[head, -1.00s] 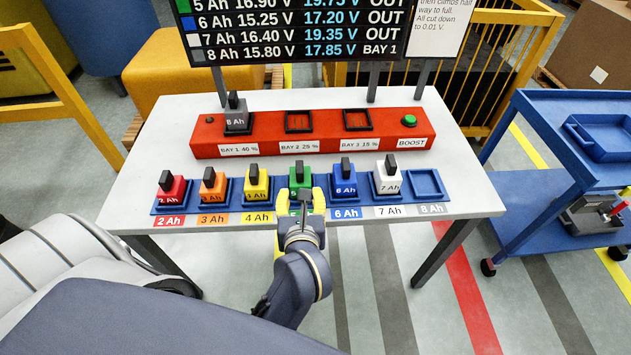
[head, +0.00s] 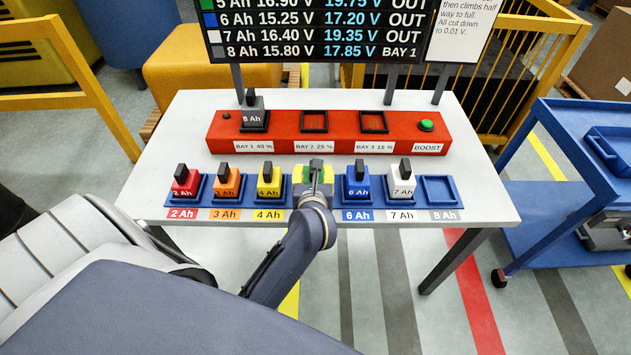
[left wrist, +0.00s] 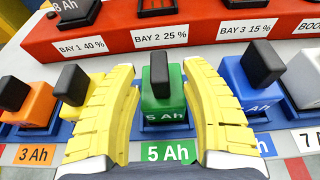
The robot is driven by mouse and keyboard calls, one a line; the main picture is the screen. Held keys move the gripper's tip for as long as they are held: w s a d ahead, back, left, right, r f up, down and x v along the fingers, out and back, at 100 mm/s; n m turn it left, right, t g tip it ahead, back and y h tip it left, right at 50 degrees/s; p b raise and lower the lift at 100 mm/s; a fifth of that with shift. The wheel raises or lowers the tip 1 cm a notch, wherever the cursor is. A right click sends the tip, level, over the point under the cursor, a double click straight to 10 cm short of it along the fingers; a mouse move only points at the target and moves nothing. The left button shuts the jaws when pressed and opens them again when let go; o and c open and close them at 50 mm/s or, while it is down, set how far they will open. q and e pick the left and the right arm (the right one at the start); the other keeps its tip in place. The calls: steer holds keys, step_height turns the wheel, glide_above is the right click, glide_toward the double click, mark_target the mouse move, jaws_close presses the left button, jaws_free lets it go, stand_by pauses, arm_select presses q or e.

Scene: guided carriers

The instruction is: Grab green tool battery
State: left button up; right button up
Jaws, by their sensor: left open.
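The green tool battery (left wrist: 163,98), marked 5 Ah with a black handle on top, sits upright in its blue tray slot in the left wrist view. My left gripper (left wrist: 163,112) has its two yellow fingers open, one on each side of the battery. A small gap shows between the battery and each finger. In the head view my left gripper (head: 313,180) is over the 5 Ah slot and hides most of the green battery (head: 316,170). My right gripper is not in view.
Yellow (head: 269,181) and blue (head: 357,182) batteries stand close on either side. Orange, red and white batteries share the row; the 8 Ah slot (head: 438,190) is empty. Behind is a red charger (head: 280,136) with a grey battery (head: 254,114) in bay 1 and two empty bays.

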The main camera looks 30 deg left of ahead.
arm_select(q)
steer(key=shift+x, duration=1.4)
steer(key=shift+s, duration=0.1)
jaws_close()
steer(key=shift+r, duration=0.15)
